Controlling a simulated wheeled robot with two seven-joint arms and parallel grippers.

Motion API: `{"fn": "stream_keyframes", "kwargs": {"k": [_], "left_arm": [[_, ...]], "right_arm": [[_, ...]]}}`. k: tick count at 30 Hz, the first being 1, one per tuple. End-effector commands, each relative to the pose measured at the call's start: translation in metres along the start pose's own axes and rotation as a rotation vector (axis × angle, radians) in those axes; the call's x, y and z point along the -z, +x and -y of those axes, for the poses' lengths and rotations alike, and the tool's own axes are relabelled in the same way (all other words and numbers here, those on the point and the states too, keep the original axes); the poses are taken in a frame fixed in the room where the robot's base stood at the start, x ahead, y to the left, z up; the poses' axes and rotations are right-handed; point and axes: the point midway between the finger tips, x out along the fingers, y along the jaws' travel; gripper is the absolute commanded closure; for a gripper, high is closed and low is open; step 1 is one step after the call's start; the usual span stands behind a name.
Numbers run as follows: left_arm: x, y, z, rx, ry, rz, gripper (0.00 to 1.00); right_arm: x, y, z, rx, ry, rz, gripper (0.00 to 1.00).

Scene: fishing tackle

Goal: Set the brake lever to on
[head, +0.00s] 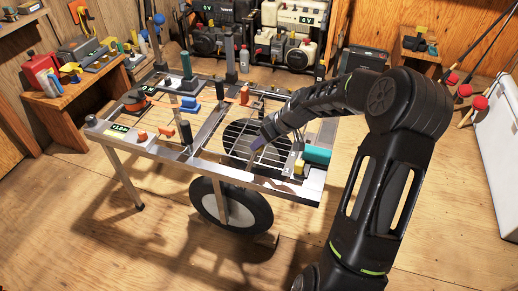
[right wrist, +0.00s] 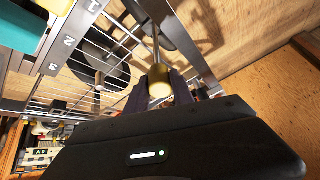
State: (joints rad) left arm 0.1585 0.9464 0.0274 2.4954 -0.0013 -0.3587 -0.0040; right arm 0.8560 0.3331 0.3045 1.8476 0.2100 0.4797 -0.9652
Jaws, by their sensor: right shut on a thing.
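My right gripper (head: 256,144) reaches over the front right part of the metal cart (head: 260,185), above the round dark grate. In the right wrist view its two dark fingers (right wrist: 160,92) are shut on the brass end of a thin metal rod (right wrist: 158,80), which looks like the brake lever. The rod runs up from the brass end toward the metal frame. I see no on or off marking near it. In the head view my gripper hides the held end. My left gripper is not in view.
A metal strip numbered 1, 2, 3 (right wrist: 68,41) and a teal block (right wrist: 22,30) lie near the gripper. A black wheel (head: 231,207) sits under the cart. The wooden floor (head: 110,250) in front is clear.

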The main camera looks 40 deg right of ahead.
Motion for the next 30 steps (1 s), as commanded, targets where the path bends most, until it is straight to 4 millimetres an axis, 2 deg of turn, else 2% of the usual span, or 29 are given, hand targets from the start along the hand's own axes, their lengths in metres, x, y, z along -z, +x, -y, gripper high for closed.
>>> {"fn": "stream_keyframes", "kwargs": {"k": [12,13,15,21,30], "left_arm": [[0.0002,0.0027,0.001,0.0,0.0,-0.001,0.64],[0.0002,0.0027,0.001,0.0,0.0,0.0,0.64],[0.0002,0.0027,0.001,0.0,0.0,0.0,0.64],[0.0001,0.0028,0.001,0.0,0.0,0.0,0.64],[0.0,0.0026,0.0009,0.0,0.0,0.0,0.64]], "right_arm": [[-0.0029,-0.0004,-0.0015,0.004,0.006,-0.005,1.0],[-0.003,-0.0003,-0.0015,0.004,0.006,-0.005,0.7],[-0.003,-0.0002,-0.0015,0.004,0.006,-0.005,0.64],[-0.0023,0.0,-0.0009,0.005,0.004,-0.006,0.49],[-0.0017,-0.0025,-0.001,0.004,0.003,-0.007,0.49]]}}
